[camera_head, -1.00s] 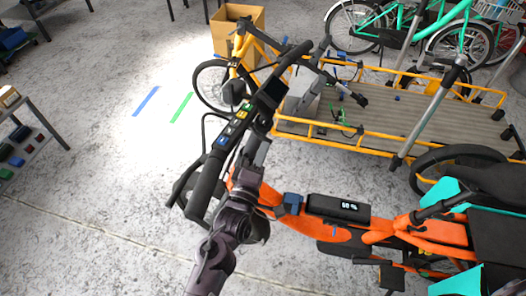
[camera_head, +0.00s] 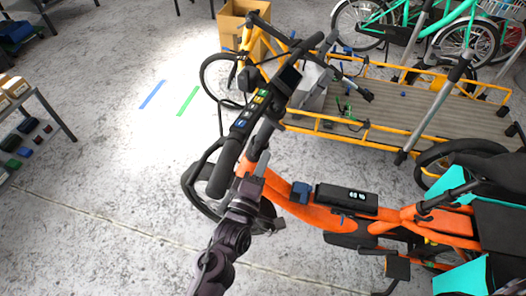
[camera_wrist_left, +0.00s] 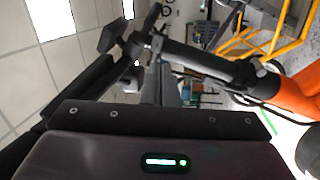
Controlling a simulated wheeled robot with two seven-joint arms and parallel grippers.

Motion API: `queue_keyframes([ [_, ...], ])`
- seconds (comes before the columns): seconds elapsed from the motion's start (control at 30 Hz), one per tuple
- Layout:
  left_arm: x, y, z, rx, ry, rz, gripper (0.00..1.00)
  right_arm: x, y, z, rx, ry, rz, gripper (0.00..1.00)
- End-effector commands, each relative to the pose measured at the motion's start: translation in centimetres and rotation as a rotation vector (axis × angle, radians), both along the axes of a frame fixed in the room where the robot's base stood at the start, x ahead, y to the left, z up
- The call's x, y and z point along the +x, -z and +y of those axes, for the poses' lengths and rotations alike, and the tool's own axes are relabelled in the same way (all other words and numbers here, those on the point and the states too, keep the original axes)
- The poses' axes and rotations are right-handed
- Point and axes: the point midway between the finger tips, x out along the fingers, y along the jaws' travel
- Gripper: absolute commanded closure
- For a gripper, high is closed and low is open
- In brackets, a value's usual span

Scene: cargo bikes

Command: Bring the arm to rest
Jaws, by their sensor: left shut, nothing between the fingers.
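My left arm comes up from the bottom of the head view. Its gripper (camera_head: 260,163) is shut and empty, pointing up at the front of the orange cargo bike (camera_head: 310,213). In the picture it overlaps the bike's front, just right of the black handlebar grip (camera_head: 222,172); I cannot tell whether it touches. In the left wrist view the dark gripper body (camera_wrist_left: 150,150) fills the bottom, with black handlebar parts (camera_wrist_left: 200,60) and an orange frame part beyond. My right gripper is not in view.
A yellow cargo bike with a slatted bed (camera_head: 430,112) stands behind. A cardboard box (camera_head: 243,28) is at the back. A shelf with small bins (camera_head: 30,130) is at left. Green bikes (camera_head: 465,40) stand at back right. The floor left of the arm is clear.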

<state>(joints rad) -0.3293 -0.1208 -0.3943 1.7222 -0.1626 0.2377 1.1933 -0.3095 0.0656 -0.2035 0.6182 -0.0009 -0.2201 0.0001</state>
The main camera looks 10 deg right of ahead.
Motion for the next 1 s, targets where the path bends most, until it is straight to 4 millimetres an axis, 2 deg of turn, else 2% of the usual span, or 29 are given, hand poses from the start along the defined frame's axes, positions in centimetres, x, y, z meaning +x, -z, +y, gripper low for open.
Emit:
queue_keyframes([
  [0.1,-2.2,0.9,0.3,0.000,0.001,0.005,1.00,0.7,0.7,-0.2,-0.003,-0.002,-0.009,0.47],
  [0.3,-5.1,1.7,0.7,0.001,0.001,0.003,1.00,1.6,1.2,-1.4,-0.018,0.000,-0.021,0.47],
  [0.57,-6.3,1.8,0.8,0.001,0.000,0.000,1.00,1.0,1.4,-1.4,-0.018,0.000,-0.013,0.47],
  [0.67,-6.3,3.2,0.8,0.037,0.001,0.018,1.00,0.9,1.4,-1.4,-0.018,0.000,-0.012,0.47],
  [0.77,-6.6,7.4,0.9,0.144,0.006,0.068,1.00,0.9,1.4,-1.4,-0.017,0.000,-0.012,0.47],
  [0.87,-7.4,14.1,1.6,0.321,0.022,0.146,1.00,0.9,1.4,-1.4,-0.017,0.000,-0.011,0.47],
  [0.9,-8.0,17.1,2.2,0.403,0.033,0.180,1.00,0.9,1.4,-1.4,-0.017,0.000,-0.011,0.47],
  [0.97,-9.1,21.5,3.3,0.526,0.057,0.232,1.00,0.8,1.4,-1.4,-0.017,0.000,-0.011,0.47],
  [1.0,-10.0,24.4,4.1,0.605,0.075,0.266,1.00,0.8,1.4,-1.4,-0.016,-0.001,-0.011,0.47],
])
